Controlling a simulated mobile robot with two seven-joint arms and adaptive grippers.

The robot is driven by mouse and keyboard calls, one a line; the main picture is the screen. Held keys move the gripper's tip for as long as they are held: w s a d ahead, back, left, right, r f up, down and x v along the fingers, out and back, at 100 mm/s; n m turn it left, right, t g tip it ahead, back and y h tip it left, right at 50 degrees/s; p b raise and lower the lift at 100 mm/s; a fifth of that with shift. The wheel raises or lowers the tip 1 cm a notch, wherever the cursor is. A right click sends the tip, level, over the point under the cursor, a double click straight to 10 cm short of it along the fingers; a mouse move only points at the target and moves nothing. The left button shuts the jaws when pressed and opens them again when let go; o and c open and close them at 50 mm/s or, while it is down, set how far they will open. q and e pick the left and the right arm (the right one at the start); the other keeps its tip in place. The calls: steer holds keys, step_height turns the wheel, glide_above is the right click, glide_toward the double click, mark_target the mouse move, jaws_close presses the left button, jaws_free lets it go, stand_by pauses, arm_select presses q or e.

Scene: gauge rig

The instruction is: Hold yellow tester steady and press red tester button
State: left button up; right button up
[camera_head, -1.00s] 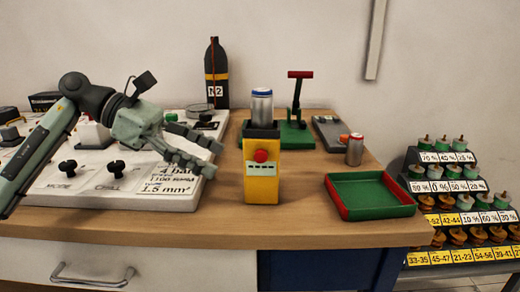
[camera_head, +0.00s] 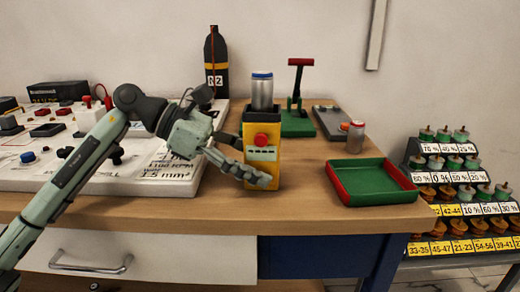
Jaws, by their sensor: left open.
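The yellow tester (camera_head: 262,162) stands upright on the wooden bench near its front edge. It has a round red button (camera_head: 261,140) on its front face, with a pale label strip below. A silver can-like cylinder (camera_head: 262,95) with a blue rim rises from its dark top. My left gripper (camera_head: 252,163) is open at the tester's left side. One finger overlaps the lower front of the tester in this view, below the button; I cannot tell whether it touches. The button is unobstructed. My right gripper is not in view.
A white control panel (camera_head: 140,185) fills the bench's left side. A green tray with red sides (camera_head: 372,184) lies right of the tester, near a small silver can (camera_head: 355,138). Behind stand a green stand with a red-topped lever (camera_head: 297,122) and a black N2 bottle (camera_head: 216,62).

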arm_select(q)
steer(key=c, duration=0.8)
steer(key=shift+o, duration=0.2)
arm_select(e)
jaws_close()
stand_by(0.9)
